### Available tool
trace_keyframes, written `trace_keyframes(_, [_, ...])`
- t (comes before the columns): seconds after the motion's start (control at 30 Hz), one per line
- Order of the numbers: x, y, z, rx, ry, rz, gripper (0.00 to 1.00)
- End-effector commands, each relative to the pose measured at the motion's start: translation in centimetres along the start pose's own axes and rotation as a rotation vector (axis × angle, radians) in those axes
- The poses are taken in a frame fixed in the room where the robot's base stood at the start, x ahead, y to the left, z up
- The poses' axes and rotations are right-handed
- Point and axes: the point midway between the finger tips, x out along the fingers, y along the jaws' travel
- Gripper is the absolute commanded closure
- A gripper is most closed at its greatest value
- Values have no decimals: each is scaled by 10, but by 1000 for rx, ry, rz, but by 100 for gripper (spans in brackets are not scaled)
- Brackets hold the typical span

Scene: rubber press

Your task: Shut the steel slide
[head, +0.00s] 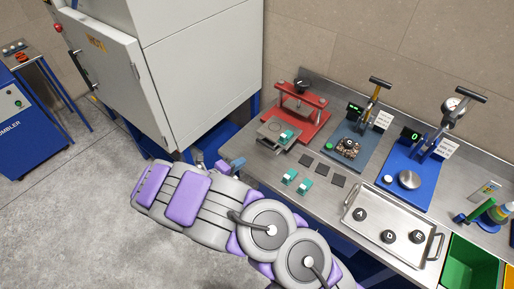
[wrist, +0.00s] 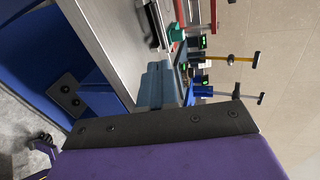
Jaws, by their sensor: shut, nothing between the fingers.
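The steel slide (head: 270,133) is a grey plate sticking out of the front of a red press (head: 300,115) on the steel bench. A teal block (head: 287,136) sits on its right part. In the wrist view a teal piece (wrist: 177,33) shows beyond my fingers, beside a steel edge (wrist: 154,28) that appears to be the slide. My gripper (head: 234,163) is at the bench's front left edge, left of and nearer than the slide, apart from it. In the wrist view its blue-grey fingers (wrist: 160,85) are shut and empty.
Two teal blocks (head: 297,182) and several dark squares (head: 322,170) lie on the bench in front of the press. A steel tray (head: 375,247) with black lettered discs is to the right. A blue-based press (head: 408,180) stands behind it. A large grey cabinet (head: 200,80) stands left.

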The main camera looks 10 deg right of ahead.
Motion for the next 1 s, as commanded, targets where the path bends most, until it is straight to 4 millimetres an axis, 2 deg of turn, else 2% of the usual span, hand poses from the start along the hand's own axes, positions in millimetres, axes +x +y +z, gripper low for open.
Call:
trace_keyframes(0.1, [-6, 16, 7, -71, -37, 8, 100])
trace_keyframes(0.27, [1, 20, 9, -89, -46, 9, 100])
trace_keyframes(0.8, [99, 21, 12, -86, -41, 8, 100])
trace_keyframes(1.0, [122, 12, 15, -85, -42, 6, 100])
